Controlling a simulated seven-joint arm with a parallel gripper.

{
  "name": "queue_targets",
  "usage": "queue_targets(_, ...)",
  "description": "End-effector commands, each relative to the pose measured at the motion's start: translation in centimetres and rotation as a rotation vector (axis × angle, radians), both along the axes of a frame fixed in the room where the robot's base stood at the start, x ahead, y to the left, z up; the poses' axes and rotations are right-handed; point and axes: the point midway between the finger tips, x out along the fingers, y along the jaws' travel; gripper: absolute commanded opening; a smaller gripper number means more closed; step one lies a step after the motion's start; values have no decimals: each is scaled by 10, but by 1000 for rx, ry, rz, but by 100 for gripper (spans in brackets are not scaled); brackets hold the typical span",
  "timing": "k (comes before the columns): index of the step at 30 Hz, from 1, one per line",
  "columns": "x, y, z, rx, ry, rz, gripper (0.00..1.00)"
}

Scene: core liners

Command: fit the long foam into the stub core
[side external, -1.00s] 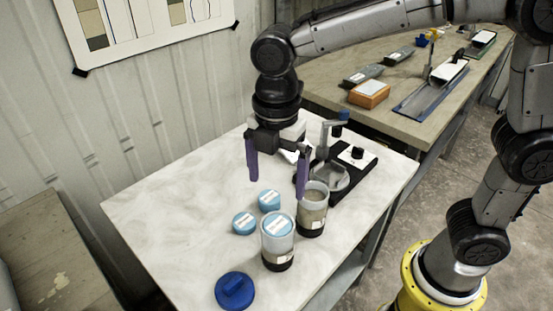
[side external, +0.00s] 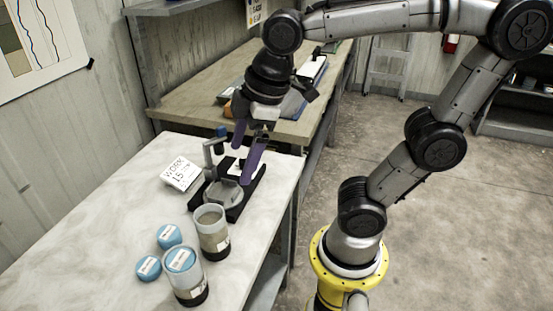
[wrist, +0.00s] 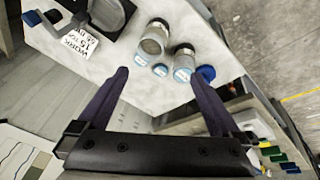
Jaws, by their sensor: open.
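Two clear core liners with black bases stand on the white table. The rear liner (side external: 213,238) has an open top and grey-brown core inside; it also shows in the wrist view (wrist: 154,42). The front liner (side external: 188,285) has a blue labelled foam at its top. Two blue labelled foam pieces, one (side external: 169,236) behind the other (side external: 148,268), lie on the table left of the liners. I cannot tell which piece is the long foam or which core is the stub. My gripper (side external: 242,163) is open, empty and tilted, above the black stand, behind and right of the liners.
The black stand (side external: 232,205) with a grey round cradle and upright post is behind the liners. A white printed card (side external: 181,173) is left of it. A blue cap (wrist: 207,73) is beside the liners. The table's left part is clear.

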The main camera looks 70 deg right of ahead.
Motion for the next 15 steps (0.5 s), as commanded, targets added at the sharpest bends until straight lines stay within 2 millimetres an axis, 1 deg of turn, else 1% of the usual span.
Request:
queue_targets(1,-15,-12,-4,38,-36,-133,100)
queue_targets(3,-30,-22,-12,90,-76,-295,100)
queue_targets(6,-45,-31,-21,149,-119,-463,100)
queue_targets(10,-54,-36,-28,191,-146,-571,100)
queue_targets(15,-55,-37,-29,199,-148,-591,100)
